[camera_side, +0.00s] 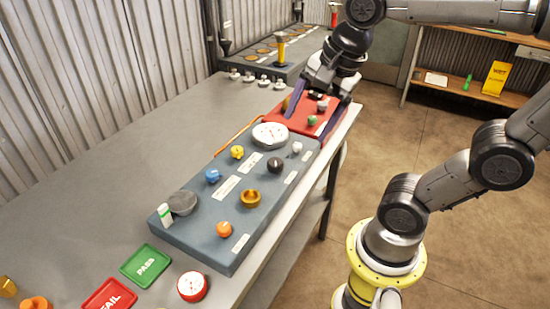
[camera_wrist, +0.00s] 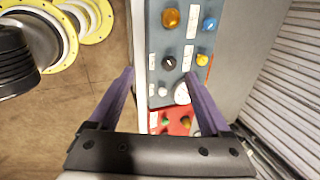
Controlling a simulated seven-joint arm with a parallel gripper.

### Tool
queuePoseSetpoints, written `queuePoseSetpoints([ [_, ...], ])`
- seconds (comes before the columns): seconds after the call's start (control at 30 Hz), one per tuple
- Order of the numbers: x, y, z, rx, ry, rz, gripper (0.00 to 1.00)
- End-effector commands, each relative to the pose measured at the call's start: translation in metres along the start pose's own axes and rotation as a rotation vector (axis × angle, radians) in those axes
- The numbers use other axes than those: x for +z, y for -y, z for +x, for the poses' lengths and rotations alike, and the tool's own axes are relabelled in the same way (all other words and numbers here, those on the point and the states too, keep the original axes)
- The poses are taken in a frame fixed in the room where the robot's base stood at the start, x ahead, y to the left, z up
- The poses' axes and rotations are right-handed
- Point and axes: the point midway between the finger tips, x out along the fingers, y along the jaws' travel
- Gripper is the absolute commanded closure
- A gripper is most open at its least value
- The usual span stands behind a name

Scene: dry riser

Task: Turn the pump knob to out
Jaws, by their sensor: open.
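I cannot tell which knob is the pump knob, as the labels are too small to read. A red box (camera_side: 277,122) at the bench's far end carries a green knob (camera_side: 311,120) and other small fittings. The wrist view also shows the red box (camera_wrist: 178,129) and its green knob (camera_wrist: 166,121). My gripper (camera_side: 306,126) is over the red box, fingers spread and nothing between them. In the wrist view my gripper (camera_wrist: 168,72) frames the panels. The blue-grey panel (camera_side: 215,252) bears a black knob (camera_side: 275,165), a yellow knob (camera_side: 237,152) and a blue knob (camera_side: 213,175).
The panel also has a white gauge (camera_side: 270,135), a brass knob (camera_side: 250,198), an orange knob (camera_side: 224,229) and a grey cup (camera_side: 182,203). PASS (camera_side: 146,265) and FAIL (camera_side: 109,298) plates and a red gauge (camera_side: 192,286) lie nearer. The bench left of the panel is clear.

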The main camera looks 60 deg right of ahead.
Motion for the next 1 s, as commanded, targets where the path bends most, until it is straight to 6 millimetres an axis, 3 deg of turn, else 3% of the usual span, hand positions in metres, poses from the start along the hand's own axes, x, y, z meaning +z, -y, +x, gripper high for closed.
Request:
queuePoseSetpoints([
  [0.23, -0.017, 0.048, 0.017, 0.126, -0.058, 0.633, 0.18],
  [0.4, -0.040, 0.082, 0.049, 0.225, -0.139, 0.985, 0.18],
  [0.57, -0.056, 0.092, 0.076, 0.291, -0.176, 1.034, 0.18],
  [0.87, -0.063, 0.084, 0.102, 0.323, -0.192, 1.050, 0.18],
  [1.0, -0.062, 0.074, 0.125, 0.327, -0.193, 1.049, 0.18],
])
